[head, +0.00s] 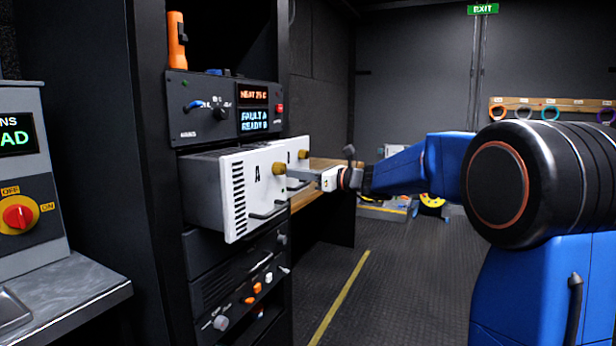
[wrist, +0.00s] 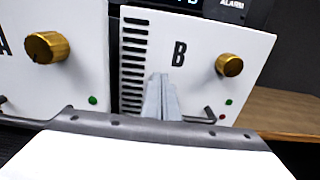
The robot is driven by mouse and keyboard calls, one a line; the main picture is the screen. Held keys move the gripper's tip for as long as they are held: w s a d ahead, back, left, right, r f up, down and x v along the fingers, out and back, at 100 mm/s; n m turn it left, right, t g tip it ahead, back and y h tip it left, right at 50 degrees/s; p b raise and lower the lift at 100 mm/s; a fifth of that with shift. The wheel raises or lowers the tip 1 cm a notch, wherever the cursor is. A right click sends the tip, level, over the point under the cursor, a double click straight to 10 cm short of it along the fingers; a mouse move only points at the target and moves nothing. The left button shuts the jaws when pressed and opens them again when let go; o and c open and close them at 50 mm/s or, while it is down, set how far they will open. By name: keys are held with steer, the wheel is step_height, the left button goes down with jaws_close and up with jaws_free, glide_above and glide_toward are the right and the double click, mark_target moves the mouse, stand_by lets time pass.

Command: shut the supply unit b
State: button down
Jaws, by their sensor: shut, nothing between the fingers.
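Supply unit B (wrist: 195,50) has a white face with a black letter B, a slotted strip at its left and a brass knob (wrist: 230,65). In the head view only part of its white face (head: 296,146) shows behind unit A, and it stands forward of the rack. My gripper (wrist: 162,85) is shut and empty, its fingertips in front of the lower middle of unit B's face, left of the dark handle (wrist: 207,115). I cannot tell whether they touch the face. In the head view my gripper (head: 302,175) is partly hidden by unit A.
Unit A (head: 258,190) juts well out of the rack, just left of unit B. Above is a control panel (head: 225,106) reading FAULT A, READY B. A wooden bench (head: 325,164) lies beyond the rack. The dark floor (head: 400,270) to the right is clear.

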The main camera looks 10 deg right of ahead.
steer(key=x, duration=0.9)
steer(key=shift+w+a, duration=0.2)
steer(key=shift+a, duration=0.05)
steer(key=shift+r, duration=0.15)
steer(key=shift+a+r, duration=0.1)
